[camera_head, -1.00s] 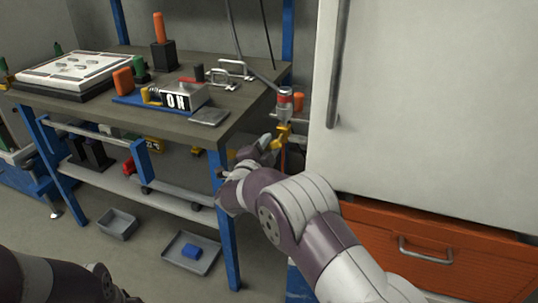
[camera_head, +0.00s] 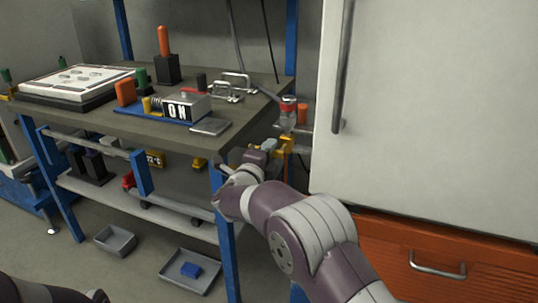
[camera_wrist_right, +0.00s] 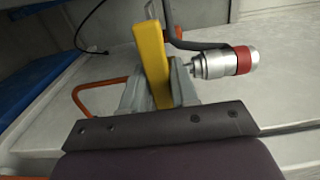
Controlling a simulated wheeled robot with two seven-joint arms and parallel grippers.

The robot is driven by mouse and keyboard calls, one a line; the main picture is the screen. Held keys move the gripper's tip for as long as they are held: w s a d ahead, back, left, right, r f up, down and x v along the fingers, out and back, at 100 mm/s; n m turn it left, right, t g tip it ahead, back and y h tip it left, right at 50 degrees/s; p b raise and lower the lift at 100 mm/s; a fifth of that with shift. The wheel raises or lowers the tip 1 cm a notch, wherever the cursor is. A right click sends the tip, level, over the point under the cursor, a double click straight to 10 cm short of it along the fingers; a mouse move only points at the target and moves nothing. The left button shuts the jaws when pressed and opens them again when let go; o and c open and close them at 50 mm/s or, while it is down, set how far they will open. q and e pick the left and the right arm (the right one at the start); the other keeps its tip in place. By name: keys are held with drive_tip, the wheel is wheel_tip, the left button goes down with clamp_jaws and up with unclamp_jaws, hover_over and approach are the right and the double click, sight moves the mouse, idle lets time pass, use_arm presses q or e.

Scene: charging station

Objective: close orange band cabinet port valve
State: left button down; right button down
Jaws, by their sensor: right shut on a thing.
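A silver port fitting with a red-orange band (camera_head: 287,104) stands beside the table's right edge, near the white cabinet. In the right wrist view the banded fitting (camera_wrist_right: 228,62) lies sideways, with a dark hose behind it. A yellow valve handle (camera_wrist_right: 153,65) is next to the fitting and runs across its axis. My right gripper (camera_wrist_right: 158,90) has its grey fingers on both sides of this handle and is shut on it. In the head view my right gripper (camera_head: 268,150) is at the yellow handle (camera_head: 286,146), just below the band. Only part of my left arm shows, at the bottom left.
The table (camera_head: 238,137) with a boxed "ON" device (camera_head: 183,107) is close to the left of my right gripper. The white cabinet (camera_head: 430,100) and orange drawer (camera_head: 425,262) are to its right. Grey trays (camera_head: 183,283) lie on the floor.

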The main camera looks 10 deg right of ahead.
idle(0.3)
drive_tip(key=c, duration=1)
unclamp_jaws()
drive_tip(key=shift+o, duration=0.2)
drive_tip(key=p+v, duration=0.3)
drive_tip(key=v, duration=0.9)
drive_tip(key=shift+s+a, duration=0.2)
drive_tip(key=shift+s, duration=0.1)
